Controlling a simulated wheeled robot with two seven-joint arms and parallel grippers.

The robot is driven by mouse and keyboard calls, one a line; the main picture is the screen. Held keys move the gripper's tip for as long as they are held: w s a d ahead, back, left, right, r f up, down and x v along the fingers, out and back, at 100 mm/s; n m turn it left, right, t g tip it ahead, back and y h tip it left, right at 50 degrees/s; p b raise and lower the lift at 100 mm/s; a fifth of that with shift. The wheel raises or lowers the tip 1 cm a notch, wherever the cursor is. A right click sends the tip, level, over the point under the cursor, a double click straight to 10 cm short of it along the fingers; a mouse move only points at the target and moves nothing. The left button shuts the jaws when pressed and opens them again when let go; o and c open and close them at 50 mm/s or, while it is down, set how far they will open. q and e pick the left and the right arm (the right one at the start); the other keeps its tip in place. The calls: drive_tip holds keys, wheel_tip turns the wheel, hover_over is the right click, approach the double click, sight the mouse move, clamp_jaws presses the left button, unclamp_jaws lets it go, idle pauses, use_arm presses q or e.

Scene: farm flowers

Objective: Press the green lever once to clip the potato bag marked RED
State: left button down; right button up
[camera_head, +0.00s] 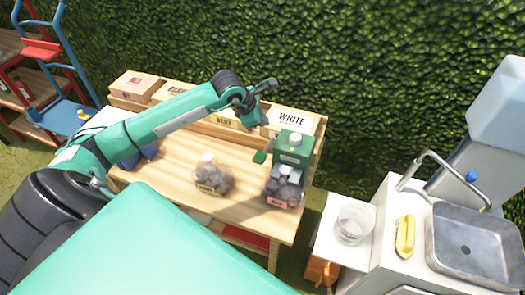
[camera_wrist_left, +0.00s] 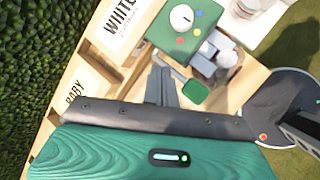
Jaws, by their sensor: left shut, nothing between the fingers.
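The green clipping machine (camera_head: 293,146) stands at the right end of the wooden table. Its green lever (camera_head: 260,157) sticks out on its left side; the lever also shows in the left wrist view (camera_wrist_left: 195,92). A potato bag (camera_head: 284,187) sits at the machine's front, and a second potato bag (camera_head: 213,178) stands to its left. Their labels are too small to read. My left gripper (camera_head: 258,118) is above the table, up and behind the lever and apart from it. Its fingers (camera_wrist_left: 162,86) are shut and empty beside the lever in the wrist view. My right gripper is out of view.
Labelled wooden boxes, one reading WHITE (camera_head: 290,120), line the table's back edge. A white counter with a metal sink (camera_head: 475,245), a clear container (camera_head: 354,222) and a yellow item (camera_head: 405,236) stands to the right. Bare tabletop (camera_head: 180,160) lies left of the bags.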

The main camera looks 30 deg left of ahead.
use_arm(q)
drive_tip(key=b, duration=0.3)
hover_over(267, 150)
drive_tip(key=s+a, duration=0.1)
drive_tip(key=s, duration=0.1)
wheel_tip(267, 150, down, 7)
drive_tip(key=shift+s+f, duration=0.1)
drive_tip(key=shift+f, duration=0.4)
idle(0.5)
idle(0.8)
drive_tip(key=shift+b, duration=0.35)
drive_tip(key=shift+f+b, duration=0.3)
drive_tip(key=shift+b, duration=0.1)
drive_tip(key=shift+s+f, duration=0.1)
drive_tip(key=shift+f+b, duration=0.25)
drive_tip(key=shift+b, duration=0.2)
